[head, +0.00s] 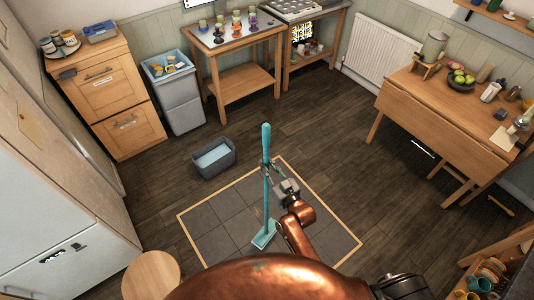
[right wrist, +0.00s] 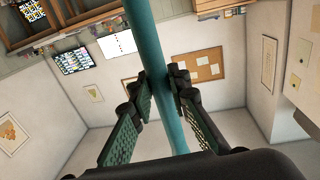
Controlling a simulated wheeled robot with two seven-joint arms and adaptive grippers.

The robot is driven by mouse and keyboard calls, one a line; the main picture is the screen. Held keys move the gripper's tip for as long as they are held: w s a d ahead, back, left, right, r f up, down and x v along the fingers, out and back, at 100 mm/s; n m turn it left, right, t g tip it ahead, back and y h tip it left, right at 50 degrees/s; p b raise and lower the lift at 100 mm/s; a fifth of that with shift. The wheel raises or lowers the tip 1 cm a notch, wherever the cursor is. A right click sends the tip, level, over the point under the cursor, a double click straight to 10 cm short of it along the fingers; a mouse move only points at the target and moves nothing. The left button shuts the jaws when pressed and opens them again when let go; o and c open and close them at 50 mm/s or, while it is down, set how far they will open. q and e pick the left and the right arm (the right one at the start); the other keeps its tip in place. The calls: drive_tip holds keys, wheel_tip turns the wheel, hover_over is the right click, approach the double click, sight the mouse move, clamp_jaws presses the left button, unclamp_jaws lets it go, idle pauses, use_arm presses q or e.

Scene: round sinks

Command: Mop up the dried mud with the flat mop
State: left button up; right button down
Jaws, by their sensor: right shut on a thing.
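The teal flat mop (head: 266,190) stands nearly upright on the grey tiled patch (head: 205,228), its flat head (head: 264,235) down on or just above the tiles. My right gripper (head: 269,172) is shut around the mop's handle, below its top end. In the right wrist view the handle (right wrist: 150,60) passes between the fingers of my right gripper (right wrist: 160,93). I cannot clearly make out the dried mud; a faint brownish mark shows beside the handle near the mop head. My left gripper is not in view.
A grey bucket with pale water (head: 213,157) stands behind the wood-framed patch. A round stool (head: 151,274) is at the front left. A wooden table (head: 445,113) stands at right and a grey bin (head: 177,95) at back left. The dark floor between is mostly clear.

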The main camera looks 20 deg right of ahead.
drive_tip(key=w+d+f+h+b, duration=0.1)
drive_tip(key=w+d+f+b, duration=0.1)
drive_tip(key=w+f+b, duration=0.2)
drive_tip(key=w+f, duration=0.3)
drive_tip(key=f, duration=0.2)
drive_tip(key=shift+w+f+m, duration=0.15)
drive_tip(key=shift+w+m, duration=0.05)
drive_tip(key=shift+m, duration=0.2)
